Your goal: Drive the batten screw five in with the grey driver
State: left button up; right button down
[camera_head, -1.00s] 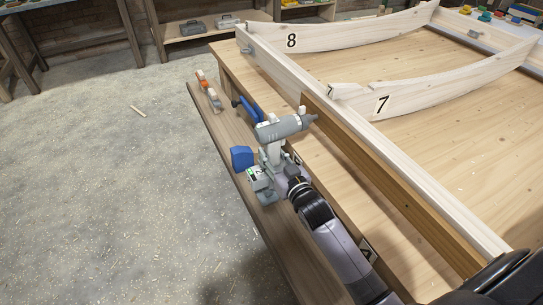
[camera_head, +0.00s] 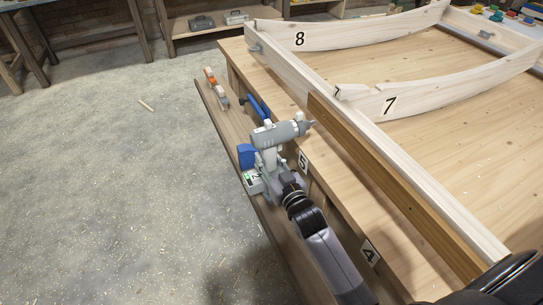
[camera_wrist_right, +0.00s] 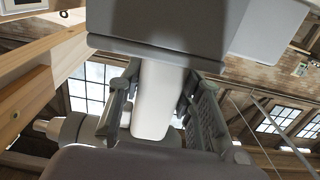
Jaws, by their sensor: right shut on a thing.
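My right gripper (camera_head: 268,160) is shut on the grey driver (camera_head: 278,134) and holds it by its pale handle. The driver's tip points right, close to the far end of the brown batten (camera_head: 385,180); the head view does not show clearly whether it touches. In the right wrist view, the pale handle (camera_wrist_right: 155,95) sits between the fingers, and the driver's nose (camera_wrist_right: 55,127) points left. The batten runs along the pale rail. A small dark spot shows midway along it; I cannot make out screw five itself. My left gripper is not in view.
Number plates 5 (camera_head: 303,162) and 4 (camera_head: 369,252) are on the bench side. Curved boards 8 (camera_head: 350,30) and 7 (camera_head: 440,85) stand on the bench top. The floor at left is open.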

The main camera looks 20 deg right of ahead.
jog(key=s, duration=0.1)
jog(key=s+a+p, duration=0.1)
jog(key=s+a, duration=0.1)
jog(key=shift+s+r+p, duration=0.25)
jog(key=shift+r+p, duration=0.05)
jog(key=shift+r, duration=0.1)
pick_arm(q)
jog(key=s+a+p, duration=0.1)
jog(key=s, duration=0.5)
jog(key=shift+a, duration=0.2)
pick_arm(e)
jog(key=shift+s+a+f, duration=0.1)
jog(key=shift+s+a, duration=0.25)
jog(key=shift+s, duration=0.35)
jog(key=shift+s+a, duration=0.35)
jog(key=shift+s, duration=0.35)
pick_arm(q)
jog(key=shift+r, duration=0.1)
